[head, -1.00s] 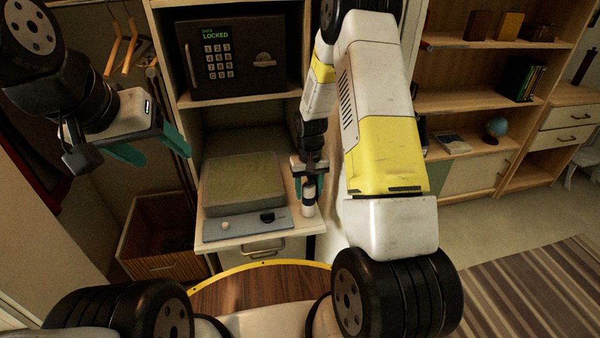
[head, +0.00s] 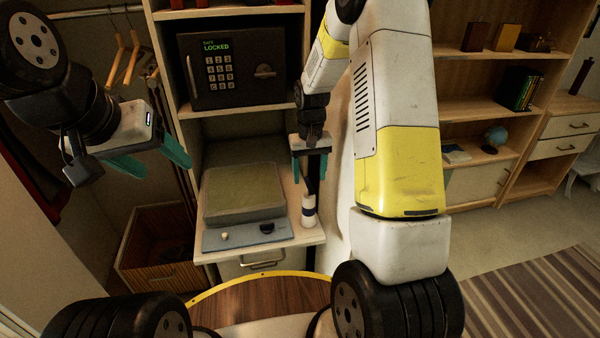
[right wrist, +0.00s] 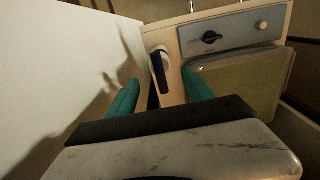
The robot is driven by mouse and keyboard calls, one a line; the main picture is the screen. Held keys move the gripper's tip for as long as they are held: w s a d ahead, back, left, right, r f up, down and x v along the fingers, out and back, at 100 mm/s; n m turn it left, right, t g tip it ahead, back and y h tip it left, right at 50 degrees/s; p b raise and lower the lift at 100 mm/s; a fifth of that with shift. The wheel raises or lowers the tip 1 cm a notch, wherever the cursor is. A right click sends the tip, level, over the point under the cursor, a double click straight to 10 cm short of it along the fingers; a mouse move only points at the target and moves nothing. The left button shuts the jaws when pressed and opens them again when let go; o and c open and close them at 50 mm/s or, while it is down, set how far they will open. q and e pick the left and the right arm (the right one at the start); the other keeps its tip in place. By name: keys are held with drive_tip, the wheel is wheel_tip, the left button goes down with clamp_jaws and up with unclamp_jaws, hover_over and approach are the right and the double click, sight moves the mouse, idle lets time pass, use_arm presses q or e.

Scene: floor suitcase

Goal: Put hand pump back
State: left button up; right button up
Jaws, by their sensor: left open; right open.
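The hand pump (head: 309,210), a small white cylinder with a dark band and a dark upper part, stands upright on the pull-out shelf. It is at the shelf's right edge, beside a grey device. It also shows in the right wrist view (right wrist: 160,65), with its black handle toward me. My right gripper (head: 309,173) is open above the white body, pointing down, its teal fingers to either side of the dark upper part. Whether they touch it is unclear. My left gripper (head: 150,160) is open and empty in the air at the left, away from the pump.
The grey device (head: 247,235) with a greenish top and knobs fills most of the shelf (head: 280,247). A locked safe (head: 235,65) sits above. A white wall panel (right wrist: 60,75) is close to my right gripper. A wooden bin (head: 150,265) stands lower left.

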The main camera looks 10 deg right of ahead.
drive_tip(key=shift+r, duration=0.9)
drive_tip(key=s+a+r+t+y, duration=0.2)
drive_tip(key=s+r+t, duration=0.4)
drive_tip(key=s+r, duration=1.7)
drive_tip(key=shift+s, duration=0.65)
drive_tip(key=shift+a, duration=0.1)
